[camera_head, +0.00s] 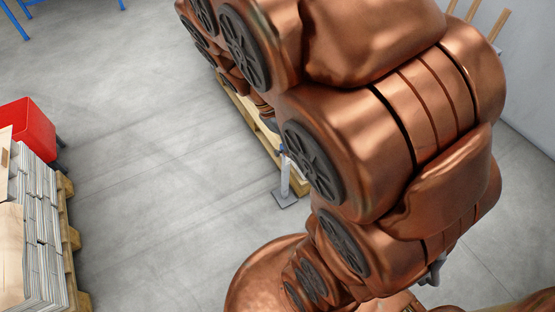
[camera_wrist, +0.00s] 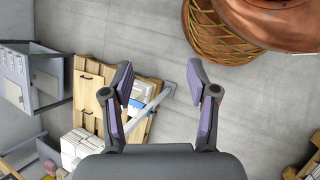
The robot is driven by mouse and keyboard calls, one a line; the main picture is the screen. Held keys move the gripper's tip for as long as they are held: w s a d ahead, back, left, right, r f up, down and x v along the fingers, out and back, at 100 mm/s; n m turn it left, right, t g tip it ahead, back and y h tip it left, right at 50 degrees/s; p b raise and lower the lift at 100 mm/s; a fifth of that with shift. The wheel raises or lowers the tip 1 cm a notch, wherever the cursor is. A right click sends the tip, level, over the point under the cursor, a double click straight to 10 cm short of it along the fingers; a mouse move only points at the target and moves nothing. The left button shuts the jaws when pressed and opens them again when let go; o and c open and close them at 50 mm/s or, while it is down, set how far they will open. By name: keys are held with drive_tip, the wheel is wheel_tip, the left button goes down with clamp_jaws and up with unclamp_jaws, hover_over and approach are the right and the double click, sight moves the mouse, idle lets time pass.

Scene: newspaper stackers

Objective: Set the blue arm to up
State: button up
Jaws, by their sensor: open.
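The blue arm seems to be the small blue piece (camera_head: 282,151) at the top of a slim grey post (camera_head: 285,178) in the head view. The post stands on a flat floor plate beside a wooden pallet (camera_head: 262,137). My copper arm hides much of what lies behind it. In the wrist view a blue piece (camera_wrist: 137,103) shows by the grey post (camera_wrist: 158,98), close to the left finger in the picture. My gripper (camera_wrist: 160,78) is open and empty, its fingers spread above the post. Whether the blue arm is raised or lowered is too small to tell.
A pallet (camera_wrist: 88,88) and white paper stacks (camera_wrist: 80,146) lie at the lower left of the wrist view, with a grey metal frame (camera_wrist: 18,72) beyond. In the head view, newspaper stacks (camera_head: 40,225) and a red bin (camera_head: 30,126) stand left. Open floor lies between.

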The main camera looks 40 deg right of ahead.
drive_tip(key=w+d+f+n+g+h+b, duration=0.25)
drive_tip(key=w+d+f+h+b, duration=0.25)
drive_tip(key=w+d+f+b, duration=0.5)
drive_tip(key=n+t+h+b, duration=0.6)
drive_tip(key=n+h+b, duration=0.5)
drive_tip(key=b, duration=0.8)
approach(275, 153)
wheel_tip(275, 153, up, 2)
drive_tip(key=d+n+y, duration=0.2)
drive_tip(key=d, duration=0.1)
drive_tip(key=shift+g, duration=0.25)
drive_tip(key=shift+s+d+b, duration=0.25)
drive_tip(key=shift+d+b, duration=0.35)
drive_tip(key=shift+d, duration=1.35)
drive_tip(key=shift+s+d+b, duration=0.2)
drive_tip(key=shift+d+b, duration=0.4)
drive_tip(key=shift+d, duration=1.35)
